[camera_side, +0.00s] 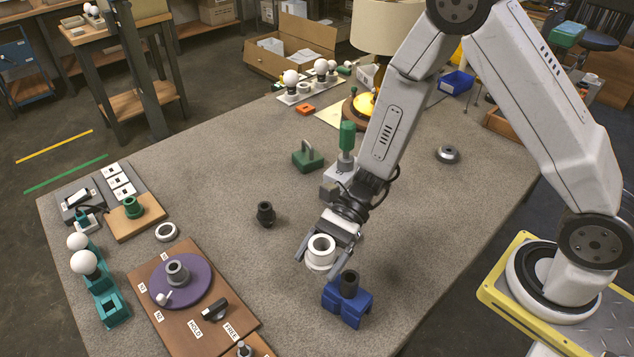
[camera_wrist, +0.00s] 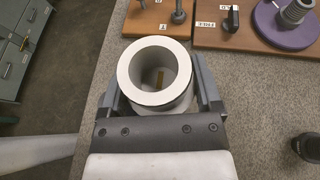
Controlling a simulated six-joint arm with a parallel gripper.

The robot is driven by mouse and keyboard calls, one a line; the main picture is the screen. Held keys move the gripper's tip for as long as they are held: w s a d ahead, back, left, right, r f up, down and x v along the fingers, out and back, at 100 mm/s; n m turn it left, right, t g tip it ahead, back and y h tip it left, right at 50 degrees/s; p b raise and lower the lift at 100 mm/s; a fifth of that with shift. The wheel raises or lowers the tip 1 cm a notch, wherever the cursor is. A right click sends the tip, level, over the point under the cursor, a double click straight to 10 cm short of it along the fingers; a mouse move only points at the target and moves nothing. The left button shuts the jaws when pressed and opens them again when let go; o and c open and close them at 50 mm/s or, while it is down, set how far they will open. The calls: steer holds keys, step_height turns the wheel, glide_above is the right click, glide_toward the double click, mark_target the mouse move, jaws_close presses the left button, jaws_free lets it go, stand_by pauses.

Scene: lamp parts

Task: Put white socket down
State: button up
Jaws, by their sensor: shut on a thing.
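The white socket (camera_side: 321,250) is a thick white ring-shaped cup with an open top. My gripper (camera_side: 327,250) is shut on it, with one finger on each side, and holds it roughly upright. In the side view it appears above the table, behind and left of the blue block; the exact gap to the tabletop cannot be told. In the wrist view the white socket (camera_wrist: 160,75) sits between the fingers of my gripper (camera_wrist: 163,88), and its hollow inside shows. Its underside is hidden.
A blue block (camera_side: 347,308) with a dark cylinder (camera_side: 349,283) stands close by. A dark socket (camera_side: 265,213) stands to the left. A brown board (camera_side: 200,335) with a purple disc (camera_side: 188,302) lies at the front left. The grey tabletop (camera_side: 245,255) is bare between them.

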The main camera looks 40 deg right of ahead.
steer(key=w+a+f, duration=0.2)
steer(key=w, duration=0.2)
glide_above(276, 282)
steer(key=s, duration=0.1)
steer(key=f, duration=0.4)
steer(key=shift+s+d+f, duration=0.15)
steer(key=shift+d+f, duration=0.1)
steer(key=shift+f, duration=0.05)
steer(key=shift+w+a+f, duration=0.15)
steer(key=shift+w+f, duration=0.25)
steer(key=shift+f, duration=0.05)
steer(key=shift+w+a+f, duration=0.15)
steer(key=shift+w+f, duration=0.1)
steer(key=shift+f, duration=1.6)
steer(key=shift+f, duration=0.15)
steer(key=o, duration=1)
steer(key=shift+o, duration=0.2)
